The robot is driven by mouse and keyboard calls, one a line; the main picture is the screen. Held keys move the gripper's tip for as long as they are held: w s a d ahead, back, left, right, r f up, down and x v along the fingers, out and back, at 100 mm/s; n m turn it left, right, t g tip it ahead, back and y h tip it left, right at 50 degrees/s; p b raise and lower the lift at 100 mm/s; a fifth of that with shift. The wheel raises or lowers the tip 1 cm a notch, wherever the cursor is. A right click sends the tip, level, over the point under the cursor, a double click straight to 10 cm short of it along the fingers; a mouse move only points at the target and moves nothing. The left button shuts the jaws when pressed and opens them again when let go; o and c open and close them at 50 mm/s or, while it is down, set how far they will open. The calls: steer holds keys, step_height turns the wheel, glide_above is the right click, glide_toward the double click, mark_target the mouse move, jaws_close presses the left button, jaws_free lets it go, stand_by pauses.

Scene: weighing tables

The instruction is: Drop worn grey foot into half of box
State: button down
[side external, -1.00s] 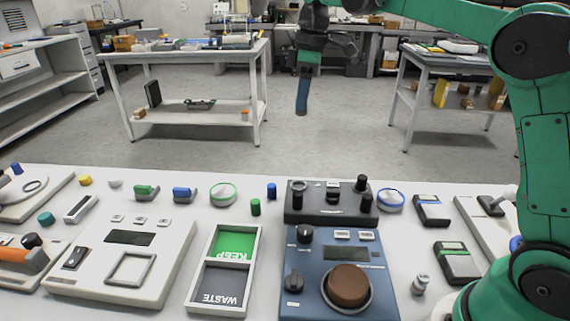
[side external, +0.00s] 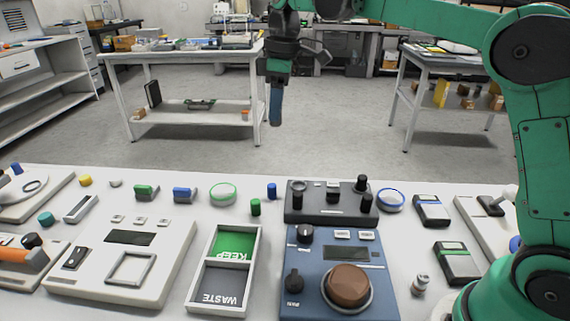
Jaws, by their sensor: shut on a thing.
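The box (side external: 190,304) is a white-rimmed tray on the table with two halves. The far half has a green floor marked KEEP (side external: 232,245), and the near half has a dark floor marked WASTE (side external: 222,287). Both halves look empty. My gripper (side external: 276,120) hangs fingers down, high above and beyond the table's far edge, up and to the right of the box. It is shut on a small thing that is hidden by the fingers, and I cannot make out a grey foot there.
A blue device with a brown knob (side external: 347,284) stands right of the box, below a dark control panel (side external: 316,216). A white scale (side external: 172,262) stands to the left. Small green and blue cylinders stand beyond the box. The air over the box is clear.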

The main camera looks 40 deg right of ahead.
steer(key=s+a+f, duration=0.5)
steer(key=a+f, duration=0.1)
steer(key=a, duration=0.3)
steer(key=s+a+f, duration=0.4)
steer(key=a+f, duration=0.2)
steer(key=a, duration=0.2)
steer(key=shift+s+a+f, duration=0.1)
steer(key=shift+s+f, duration=0.05)
steer(key=shift+f, duration=1.35)
steer(key=shift+s+f, duration=0.1)
steer(key=shift+f, duration=1.4)
steer(key=c, duration=0.6)
jaws_free()
steer(key=shift+r, duration=0.1)
steer(key=r, duration=0.5)
steer(key=shift+s+d+r, duration=0.2)
steer(key=shift+s, duration=0.05)
